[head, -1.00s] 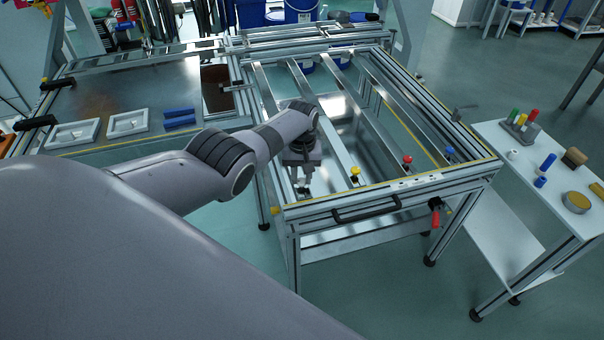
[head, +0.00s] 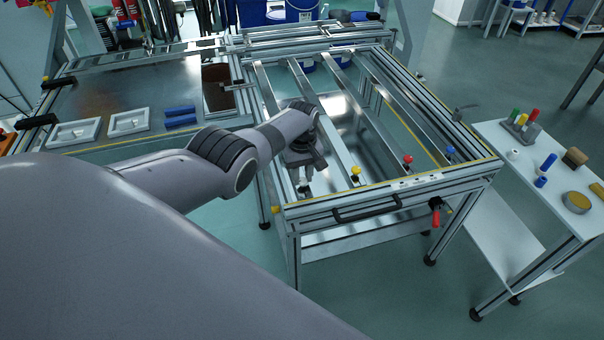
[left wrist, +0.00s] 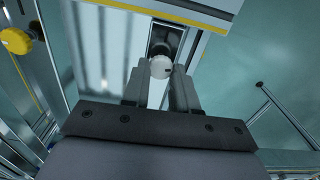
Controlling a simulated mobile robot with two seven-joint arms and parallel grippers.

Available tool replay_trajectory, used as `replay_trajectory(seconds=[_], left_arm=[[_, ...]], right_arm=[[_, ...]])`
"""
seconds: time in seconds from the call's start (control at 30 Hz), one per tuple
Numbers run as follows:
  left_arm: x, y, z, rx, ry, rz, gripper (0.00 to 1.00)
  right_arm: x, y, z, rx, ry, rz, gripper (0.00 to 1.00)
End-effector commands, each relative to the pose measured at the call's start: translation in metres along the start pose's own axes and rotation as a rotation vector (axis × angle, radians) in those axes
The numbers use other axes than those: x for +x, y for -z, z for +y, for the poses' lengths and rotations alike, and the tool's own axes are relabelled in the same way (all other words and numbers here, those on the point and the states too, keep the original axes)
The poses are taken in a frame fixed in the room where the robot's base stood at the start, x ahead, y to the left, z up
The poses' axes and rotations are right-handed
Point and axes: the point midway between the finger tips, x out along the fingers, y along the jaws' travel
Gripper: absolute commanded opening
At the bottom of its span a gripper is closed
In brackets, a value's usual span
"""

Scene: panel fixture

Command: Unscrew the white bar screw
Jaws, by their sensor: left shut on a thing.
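The white bar screw (left wrist: 161,67) shows in the left wrist view as a round white head between the two fingers. My left gripper (left wrist: 160,82) is shut on it. In the head view my left gripper (head: 304,188) points down at the near end of the leftmost metal bar (head: 268,92), by the frame's front rail (head: 385,190). A little of the white screw shows there between the fingers; its shaft is hidden. My right gripper is in neither view.
Yellow (head: 355,171), red (head: 407,159) and blue (head: 449,151) screws stand on the other bars' near ends, right of my gripper. A black handle (head: 366,211) is on the frame's front. A side table (head: 505,160) with small parts stands right.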

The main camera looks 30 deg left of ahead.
Motion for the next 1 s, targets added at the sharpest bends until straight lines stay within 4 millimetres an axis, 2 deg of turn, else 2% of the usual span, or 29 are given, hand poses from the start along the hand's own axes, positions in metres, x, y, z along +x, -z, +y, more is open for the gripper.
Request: replay_trajectory(seconds=[0.1, 0.13, 0.2, 0.57, 1.0], left_arm=[[-0.001, -0.001, 0.001, 0.002, -0.003, 0.000, 0.00], [-0.001, 0.000, 0.001, 0.002, -0.003, 0.000, 0.34], [-0.001, 0.000, 0.001, 0.002, -0.003, 0.000, 0.53], [-0.005, 0.000, 0.001, 0.002, -0.002, 0.001, 0.53], [-0.059, 0.000, 0.001, 0.002, -0.003, 0.001, 0.53]], right_arm=[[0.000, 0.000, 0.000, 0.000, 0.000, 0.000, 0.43], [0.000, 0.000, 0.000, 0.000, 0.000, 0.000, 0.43], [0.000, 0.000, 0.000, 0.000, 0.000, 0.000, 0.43], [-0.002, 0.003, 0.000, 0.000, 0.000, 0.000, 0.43], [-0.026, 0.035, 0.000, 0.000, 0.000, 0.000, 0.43]])
